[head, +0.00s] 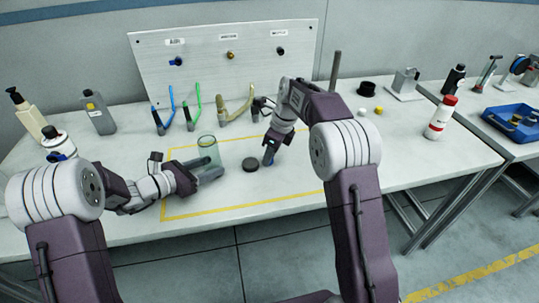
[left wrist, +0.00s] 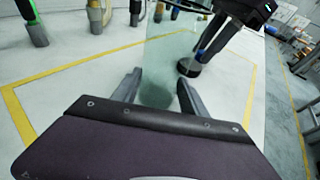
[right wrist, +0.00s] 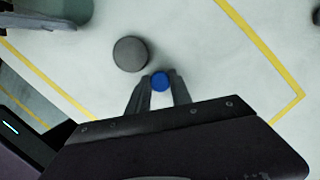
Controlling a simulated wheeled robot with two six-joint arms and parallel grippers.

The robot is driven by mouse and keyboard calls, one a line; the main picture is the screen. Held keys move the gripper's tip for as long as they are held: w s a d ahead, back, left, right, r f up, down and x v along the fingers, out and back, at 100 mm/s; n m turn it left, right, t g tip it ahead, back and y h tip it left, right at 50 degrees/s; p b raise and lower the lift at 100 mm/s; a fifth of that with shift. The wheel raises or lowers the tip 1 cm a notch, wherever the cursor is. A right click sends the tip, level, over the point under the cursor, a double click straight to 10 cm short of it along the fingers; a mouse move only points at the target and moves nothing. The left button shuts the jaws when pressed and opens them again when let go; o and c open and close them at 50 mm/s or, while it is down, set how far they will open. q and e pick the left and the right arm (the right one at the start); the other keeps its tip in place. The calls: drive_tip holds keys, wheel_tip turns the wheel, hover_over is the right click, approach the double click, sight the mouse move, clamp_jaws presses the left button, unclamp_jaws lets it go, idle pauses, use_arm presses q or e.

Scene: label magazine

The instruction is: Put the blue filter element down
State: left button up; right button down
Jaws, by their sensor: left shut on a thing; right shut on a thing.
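The blue filter element (right wrist: 160,81) is between the fingers of my right gripper (right wrist: 158,92), which is shut on it. In the head view my right gripper (head: 269,158) points down, low over the table, right of a dark round disc (head: 250,164). I cannot tell whether the element touches the table. My left gripper (head: 211,174) is shut on a clear greenish cylinder (head: 208,147), which stands upright. The cylinder also shows between the fingers in the left wrist view (left wrist: 160,60). The dark disc (right wrist: 130,54) lies beside the element in the right wrist view.
A yellow line (head: 240,206) frames the work area on the white table. A panel (head: 225,55) stands behind, with blue, green and tan hoses (head: 197,105) before it. Bottles stand at the left, and a red-capped bottle (head: 440,118) at the right. The front right of the frame is clear.

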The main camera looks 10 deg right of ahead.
drive_tip(key=shift+f, duration=0.2)
drive_tip(key=c, duration=1.2)
unclamp_jaws()
drive_tip(key=shift+o, duration=0.2)
drive_tip(key=shift+r, duration=0.15)
